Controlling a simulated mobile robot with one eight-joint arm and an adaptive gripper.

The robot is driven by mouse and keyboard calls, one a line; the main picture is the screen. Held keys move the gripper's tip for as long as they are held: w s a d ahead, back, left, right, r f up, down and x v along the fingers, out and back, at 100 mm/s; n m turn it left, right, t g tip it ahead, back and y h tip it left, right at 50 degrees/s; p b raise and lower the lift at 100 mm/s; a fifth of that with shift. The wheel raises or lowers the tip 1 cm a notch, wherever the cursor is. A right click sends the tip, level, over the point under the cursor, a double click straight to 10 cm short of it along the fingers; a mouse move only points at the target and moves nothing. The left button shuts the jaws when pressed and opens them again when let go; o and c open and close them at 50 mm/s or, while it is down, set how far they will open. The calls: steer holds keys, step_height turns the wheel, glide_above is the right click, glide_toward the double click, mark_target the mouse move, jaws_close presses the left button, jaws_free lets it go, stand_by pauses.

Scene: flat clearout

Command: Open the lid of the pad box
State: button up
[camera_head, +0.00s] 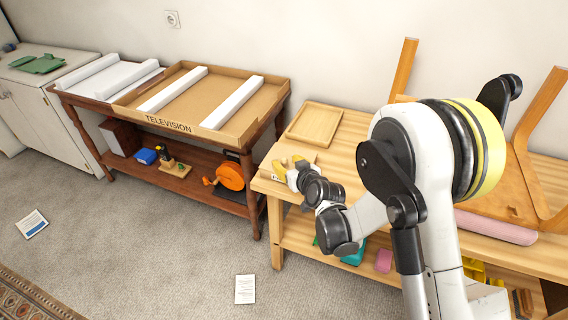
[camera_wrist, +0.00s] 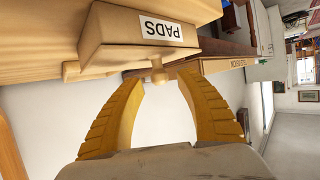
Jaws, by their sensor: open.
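The pad box (camera_wrist: 105,30) is a small light-wood box with a white PADS label. It appears upside down in the wrist view. Its flat lid (camera_wrist: 95,62) lies on the box and carries a small round wooden knob (camera_wrist: 158,74). My gripper (camera_wrist: 158,82) is open, with its yellow fingertips on either side of the knob. I cannot tell whether they touch it. In the head view my gripper (camera_head: 289,166) is above the box (camera_head: 277,178) at the left end of the wooden table, hiding much of it.
A shallow wooden tray (camera_head: 336,125) sits behind the box on the table (camera_head: 350,157). An upturned wooden chair (camera_head: 513,180) lies to the right. A dark side table (camera_head: 182,154) with a television carton (camera_head: 240,119) stands left. Papers (camera_head: 245,289) lie on the carpet.

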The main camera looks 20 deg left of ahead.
steer(key=shift+x, duration=1.05)
steer(key=shift+c, duration=0.5)
jaws_close()
steer(key=shift+r, duration=0.1)
